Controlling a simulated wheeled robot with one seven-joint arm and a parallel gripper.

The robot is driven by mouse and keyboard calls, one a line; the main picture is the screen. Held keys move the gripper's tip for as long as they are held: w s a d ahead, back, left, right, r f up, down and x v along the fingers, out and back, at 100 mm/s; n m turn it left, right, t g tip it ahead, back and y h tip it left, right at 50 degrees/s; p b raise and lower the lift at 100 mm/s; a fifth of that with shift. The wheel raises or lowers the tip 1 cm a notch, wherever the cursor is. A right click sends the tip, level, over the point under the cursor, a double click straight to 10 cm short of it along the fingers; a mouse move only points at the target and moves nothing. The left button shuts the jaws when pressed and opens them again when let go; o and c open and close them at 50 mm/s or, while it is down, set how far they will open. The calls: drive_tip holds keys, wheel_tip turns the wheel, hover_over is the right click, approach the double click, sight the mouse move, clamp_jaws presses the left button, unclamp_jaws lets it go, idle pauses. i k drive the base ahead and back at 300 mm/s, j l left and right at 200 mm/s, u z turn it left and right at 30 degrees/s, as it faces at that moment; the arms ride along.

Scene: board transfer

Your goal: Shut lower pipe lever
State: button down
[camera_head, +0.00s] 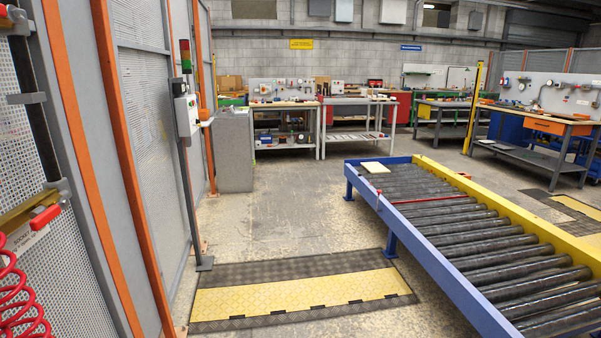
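A red lever handle (45,217) shows at the left edge, in front of the mesh fence. It sits by a short yellow pipe-like piece (22,212) that the left edge of the picture cuts off. I cannot tell for sure whether this is the lower pipe lever, or whether it is open or shut. A small red piece (3,11) shows at the top left corner, mostly cut off. My gripper is not in view.
A red coiled hose (22,305) hangs at the lower left. A signal post (190,150) stands by the fence (85,150). A yellow-and-black floor mat (300,293) lies in the middle. A roller conveyor (405,222) with a pale board (375,168) fills the right. Floor beyond the mat is clear.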

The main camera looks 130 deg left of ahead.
sight(36, 223)
drive_tip(key=k+j+z, duration=0.2)
drive_tip(key=k+j, duration=1.05)
drive_tip(key=k+j+z, duration=0.1)
drive_tip(key=z, duration=5.35)
